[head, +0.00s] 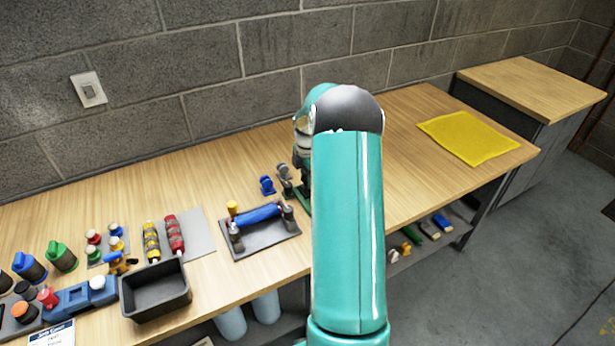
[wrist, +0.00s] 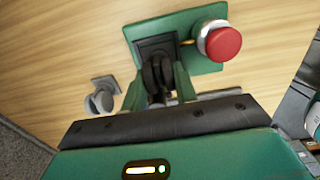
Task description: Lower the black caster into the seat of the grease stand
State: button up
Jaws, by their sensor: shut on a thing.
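The black caster (wrist: 157,72) is held upright between the two green fingers of my gripper (wrist: 159,84) in the wrist view. The grease stand is a green plate (wrist: 205,67) with a dark square seat (wrist: 151,47) and a red-topped knob or pot (wrist: 222,43) at its right. The caster overlaps the near part of the seat; I cannot tell whether it touches it. In the head view my arm hides the caster and most of the stand, with only a green edge (head: 304,201) showing.
A grey caster (wrist: 102,101) stands left of my gripper, and a blue one (head: 266,185) stands on the table nearby. A dark tray with a blue roller (head: 258,215) lies left. A black bin (head: 155,290) is farther left. A yellow mat (head: 469,137) lies right.

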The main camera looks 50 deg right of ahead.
jog(key=shift+f, duration=0.2)
jog(key=o, duration=1.1)
jog(key=shift+c, duration=0.2)
jog(key=shift+r, duration=0.15)
notch_tip(320, 180, up, 14)
jog(key=shift+f, duration=0.2)
jog(key=shift+a, duration=0.1)
